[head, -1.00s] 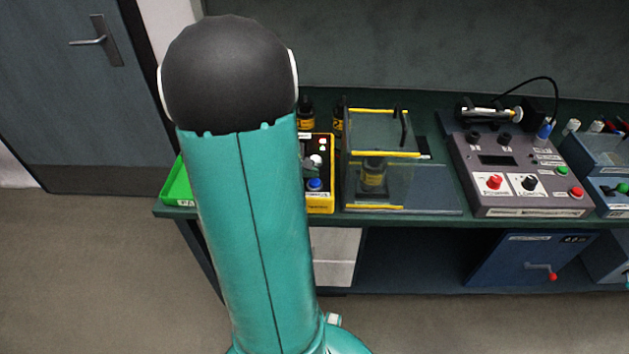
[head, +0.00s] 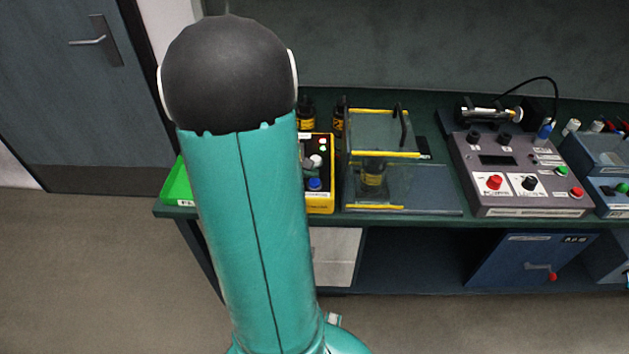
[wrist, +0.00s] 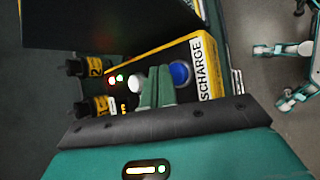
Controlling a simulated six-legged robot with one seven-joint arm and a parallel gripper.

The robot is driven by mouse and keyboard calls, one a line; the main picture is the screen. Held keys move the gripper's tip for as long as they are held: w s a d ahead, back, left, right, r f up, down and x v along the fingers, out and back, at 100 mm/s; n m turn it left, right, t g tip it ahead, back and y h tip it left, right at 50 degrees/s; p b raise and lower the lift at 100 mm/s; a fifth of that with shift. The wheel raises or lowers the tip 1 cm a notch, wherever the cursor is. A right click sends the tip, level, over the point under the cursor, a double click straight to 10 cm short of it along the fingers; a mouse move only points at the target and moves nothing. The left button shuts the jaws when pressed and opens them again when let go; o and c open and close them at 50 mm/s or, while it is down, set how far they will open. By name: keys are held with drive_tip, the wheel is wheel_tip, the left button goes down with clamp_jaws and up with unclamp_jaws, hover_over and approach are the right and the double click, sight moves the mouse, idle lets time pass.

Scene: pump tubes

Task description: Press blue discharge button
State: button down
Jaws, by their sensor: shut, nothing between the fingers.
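The blue discharge button (head: 314,184) is on the yellow-edged box (head: 329,207) at the left of the bench, and part of this box is hidden behind my arm. In the wrist view the blue button (wrist: 179,75) is just right of my gripper (wrist: 157,72), near a label ending in "SCHARGE" (wrist: 205,70). My gripper's teal fingers are shut and empty, over the panel between the white button (wrist: 137,83) and the blue one. I cannot tell whether they touch the panel. In the head view only a small grey-green fingertip shows above the blue button.
A green tray (head: 177,190) lies left of the box, partly behind my arm. A clear case with yellow edges (head: 383,154) stands close on the right. Dark bottles (head: 307,112) stand behind the box. A grey control console (head: 515,185) is further right.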

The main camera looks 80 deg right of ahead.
sight(310, 183)
drive_tip(key=shift+f, duration=0.4)
drive_tip(key=shift+f, duration=0.6)
idle(0.9)
drive_tip(key=shift+r, duration=1.05)
drive_tip(key=shift+r, duration=2.5)
